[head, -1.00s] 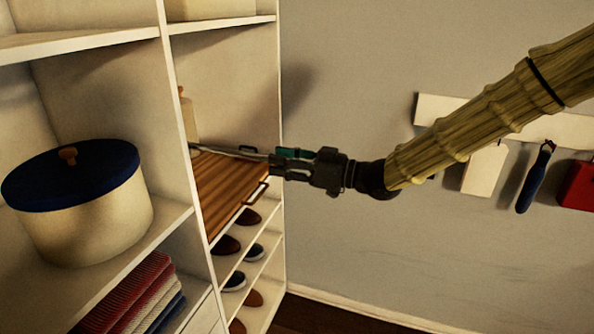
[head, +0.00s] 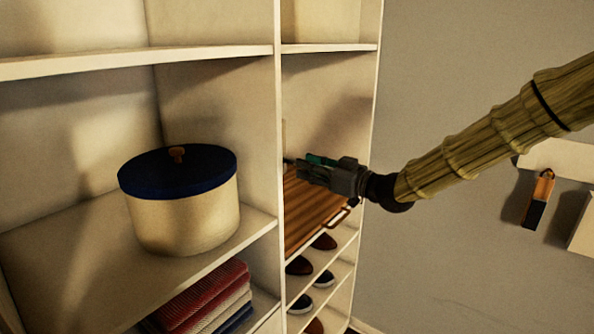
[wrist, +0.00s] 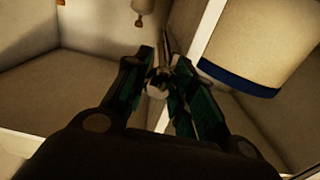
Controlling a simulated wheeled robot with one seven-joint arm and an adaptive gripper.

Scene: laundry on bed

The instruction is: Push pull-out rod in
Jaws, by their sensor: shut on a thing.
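The pull-out rod (wrist: 157,82) shows in the wrist view as a small, shiny metal end between my fingertips. Most of its length is hidden behind the fingers. My gripper (head: 303,165) is shut on the rod at the opening of the right-hand shelf compartment, above a brown slatted wooden board. It also shows in the wrist view (wrist: 159,73), with its green-padded fingers converging on the rod end. In the head view my gripper and the upright panel hide the rod.
The white shelf upright (head: 279,120) stands just left of my fingers. The wooden board (head: 313,208) lies below them, with shoes (head: 299,265) on shelves underneath. A cream box with a blue lid (head: 180,200) fills the left compartment. Folded cloths (head: 205,298) lie below it.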

